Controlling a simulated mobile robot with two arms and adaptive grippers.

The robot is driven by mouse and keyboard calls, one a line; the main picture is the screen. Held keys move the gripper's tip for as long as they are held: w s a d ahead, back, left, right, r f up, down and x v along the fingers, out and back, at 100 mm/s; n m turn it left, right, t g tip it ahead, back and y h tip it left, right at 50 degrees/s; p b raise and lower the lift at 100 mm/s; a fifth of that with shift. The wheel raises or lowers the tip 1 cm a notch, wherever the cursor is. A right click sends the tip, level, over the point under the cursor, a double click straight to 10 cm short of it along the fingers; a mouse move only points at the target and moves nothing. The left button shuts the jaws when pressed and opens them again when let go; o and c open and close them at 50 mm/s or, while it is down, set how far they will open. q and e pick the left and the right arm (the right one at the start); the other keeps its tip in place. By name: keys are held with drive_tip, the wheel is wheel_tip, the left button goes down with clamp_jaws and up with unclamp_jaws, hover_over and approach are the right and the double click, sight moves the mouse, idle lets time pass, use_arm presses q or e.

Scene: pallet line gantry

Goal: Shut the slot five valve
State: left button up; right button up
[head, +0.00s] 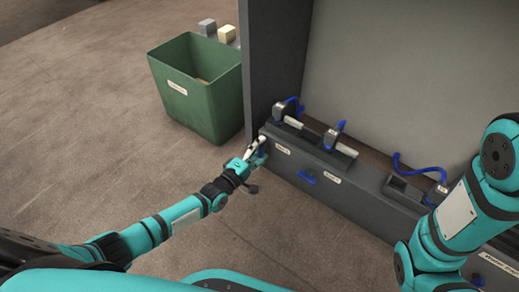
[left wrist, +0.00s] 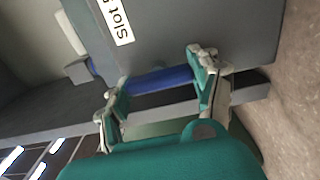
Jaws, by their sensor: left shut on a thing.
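My left gripper (head: 258,153) is at the left end of the long grey unit's front face. In the left wrist view, my left gripper (left wrist: 158,76) has one finger at each end of a blue valve handle (left wrist: 160,81) and is shut on it. A white label reading "Slot" (left wrist: 117,20) is beside the handle, with its last character partly cut off. In the head view the gripper mostly hides this handle. My right arm shows at the right, but its gripper is out of view.
The grey unit (head: 325,195) carries another blue handle (head: 307,177) to the right. Clamps with blue parts (head: 335,132) stand on top. A tall grey panel (head: 262,60) rises behind. A green bin (head: 195,90) stands on open floor at the left.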

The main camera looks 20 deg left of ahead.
use_arm(q)
drive_tip(key=o, duration=1.2)
drive_tip(key=shift+c, duration=0.2)
drive_tip(key=v, duration=1.2)
